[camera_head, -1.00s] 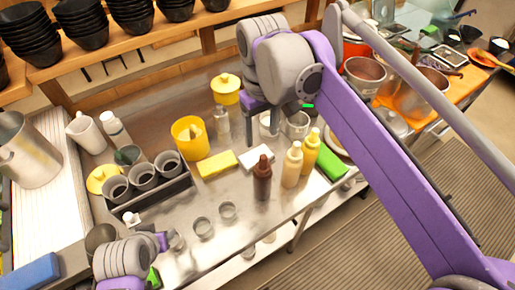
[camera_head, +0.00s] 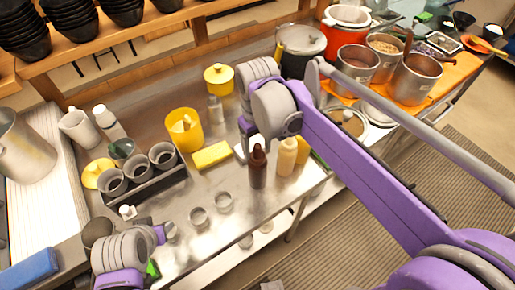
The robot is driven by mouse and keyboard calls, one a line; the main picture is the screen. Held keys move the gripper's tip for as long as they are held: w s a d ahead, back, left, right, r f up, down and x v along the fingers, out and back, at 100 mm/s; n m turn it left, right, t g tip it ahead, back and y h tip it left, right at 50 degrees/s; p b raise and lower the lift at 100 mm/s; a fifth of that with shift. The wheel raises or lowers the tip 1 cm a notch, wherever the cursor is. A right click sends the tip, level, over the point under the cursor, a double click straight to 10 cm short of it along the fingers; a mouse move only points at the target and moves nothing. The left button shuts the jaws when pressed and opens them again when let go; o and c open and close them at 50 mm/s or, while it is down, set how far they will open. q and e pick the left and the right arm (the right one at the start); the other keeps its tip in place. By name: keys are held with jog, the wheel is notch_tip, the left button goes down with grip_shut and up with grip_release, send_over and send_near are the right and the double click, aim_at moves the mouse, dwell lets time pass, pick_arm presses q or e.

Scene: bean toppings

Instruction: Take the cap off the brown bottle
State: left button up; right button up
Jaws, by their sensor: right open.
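The brown bottle (camera_head: 258,171) stands upright on the steel counter (camera_head: 190,245), with its brown cap (camera_head: 258,150) on top. My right gripper (camera_head: 262,139) is open just behind and above the cap in the picture. One finger shows to the left of the cap; the other is mostly hidden by my wrist. I cannot tell whether a finger touches the bottle. My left gripper (camera_head: 160,250) is low at the left front, beside a small glass and away from the bottle. Its jaw opening is not clear.
A cream bottle (camera_head: 287,158) stands close to the right of the brown one, with a yellow bottle (camera_head: 302,152) partly hidden behind it. A yellow block (camera_head: 212,155) lies to the left. Two small glasses (camera_head: 198,217) stand in front. A rack of grey cups (camera_head: 147,189) is further left.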

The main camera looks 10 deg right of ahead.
aim_at(258, 146)
jog(key=c, duration=1)
jog(key=shift+c, duration=0.2)
jog(key=shift+r, duration=0.1)
notch_tip(258, 146, up, 10)
jog(key=shift+f, duration=0.1)
